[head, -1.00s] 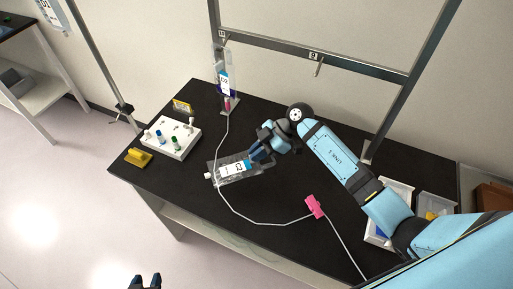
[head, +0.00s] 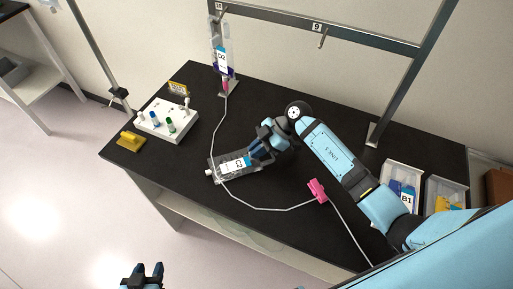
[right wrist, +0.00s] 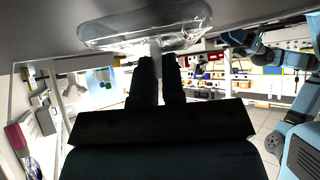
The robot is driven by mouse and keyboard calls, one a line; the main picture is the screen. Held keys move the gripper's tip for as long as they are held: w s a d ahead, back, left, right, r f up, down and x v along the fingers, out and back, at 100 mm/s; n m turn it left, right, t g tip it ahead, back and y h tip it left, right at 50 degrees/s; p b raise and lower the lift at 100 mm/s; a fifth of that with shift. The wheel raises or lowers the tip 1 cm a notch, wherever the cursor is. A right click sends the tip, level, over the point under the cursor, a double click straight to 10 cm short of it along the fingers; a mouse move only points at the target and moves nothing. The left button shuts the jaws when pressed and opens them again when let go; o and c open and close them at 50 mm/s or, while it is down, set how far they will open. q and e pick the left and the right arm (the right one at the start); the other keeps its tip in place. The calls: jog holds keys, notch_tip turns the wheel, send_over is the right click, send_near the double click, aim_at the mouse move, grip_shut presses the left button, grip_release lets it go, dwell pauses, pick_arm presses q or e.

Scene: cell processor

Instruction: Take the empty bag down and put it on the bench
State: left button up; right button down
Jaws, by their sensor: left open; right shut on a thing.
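The clear bag with a blue-and-white label (head: 234,164) is at the bench's front left part, low and nearly flat; it seems to lie on the black bench top (head: 285,100), though exact contact is hard to tell. My right gripper (head: 258,152) is shut on its right end. In the right wrist view the clear bag (right wrist: 145,25) is at the fingertips of the right gripper (right wrist: 158,62). My left gripper (head: 143,270) is open and empty at the bottom edge, off the bench.
Another labelled bag (head: 221,58) hangs from the rack (head: 320,28). A tube (head: 245,203) runs from it past the held bag through a pink clamp (head: 317,190). A white rack of vials (head: 166,120), a yellow item (head: 131,141) and trays (head: 403,175) stand around.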

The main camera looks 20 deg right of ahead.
jog(key=c, duration=1.1)
grip_release()
jog(key=shift+c, duration=0.2)
